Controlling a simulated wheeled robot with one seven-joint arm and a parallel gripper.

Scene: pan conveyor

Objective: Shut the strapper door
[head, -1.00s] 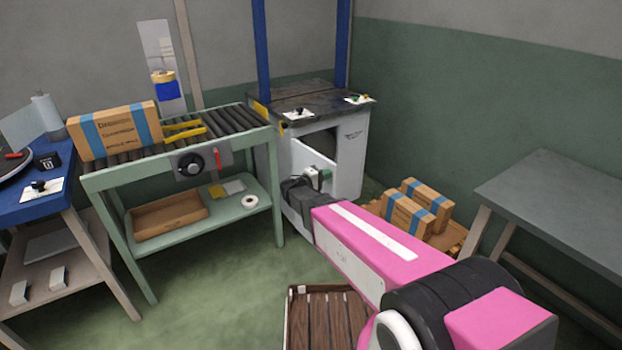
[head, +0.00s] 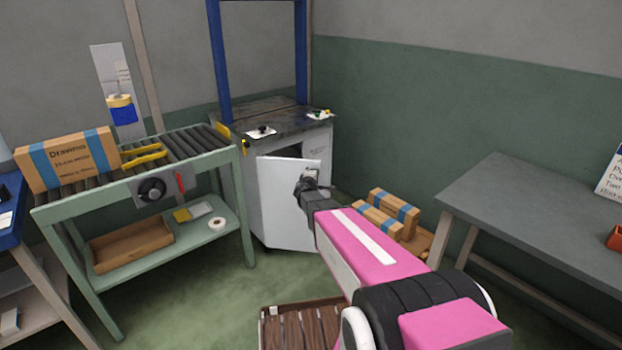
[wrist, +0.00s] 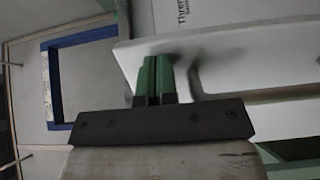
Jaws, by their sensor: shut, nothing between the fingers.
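The strapper (head: 316,141) is a pale cabinet with a dark top and a blue frame rising from it. Its white door (head: 283,205) stands ajar, with a dark gap along its top. My gripper (head: 308,182) is at the outer face of the door, near its upper right part; the arm partly hides the door. In the wrist view the green fingers (wrist: 154,78) are shut together with nothing between them, against or very close to the white door panel (wrist: 235,52). I cannot tell if they touch it.
A green roller conveyor (head: 135,185) with a strapped carton (head: 68,160) stands at left. Strapped cartons (head: 394,212) sit on a pallet at right of the strapper. A grey table (head: 540,205) stands at right. A wooden slatted pallet (head: 305,325) lies on the floor in front.

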